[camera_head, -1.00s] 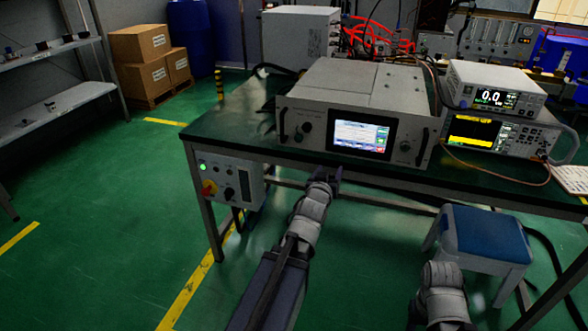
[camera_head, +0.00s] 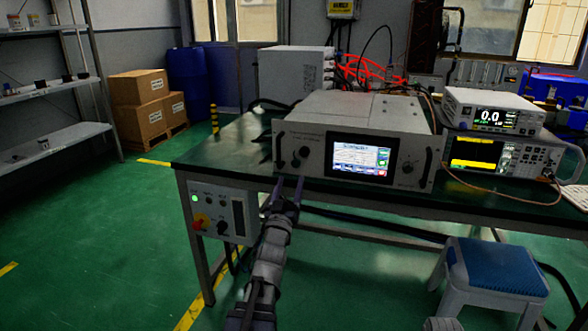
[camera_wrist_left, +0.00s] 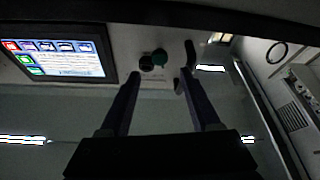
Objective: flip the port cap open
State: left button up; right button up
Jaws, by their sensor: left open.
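The generator (camera_head: 358,112) is a grey box with a lit screen, standing on the table. In the left wrist view a round dark green piece, which looks like the port cap (camera_wrist_left: 160,56), sits on its front panel beside a black knob (camera_wrist_left: 146,63). My left gripper (camera_head: 289,183) is open in front of the panel's lower left part, just below the knob (camera_head: 304,152). In the wrist view the two fingers (camera_wrist_left: 160,76) point toward the panel, with the cap between and beyond their tips, apparently not touched.
The panel's left handle (camera_wrist_left: 190,53) is close to one fingertip. The screen (camera_head: 359,158) lies to the right of the knob. A control box (camera_head: 222,212) hangs under the table's left edge (camera_head: 195,158). A blue-topped stool (camera_head: 495,265) stands at the lower right.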

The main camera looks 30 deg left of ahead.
aim_at(295, 164)
pick_arm(q)
jog(key=p+x, duration=0.2)
jog(key=x, duration=0.4)
grip_shut()
dwell(0.4)
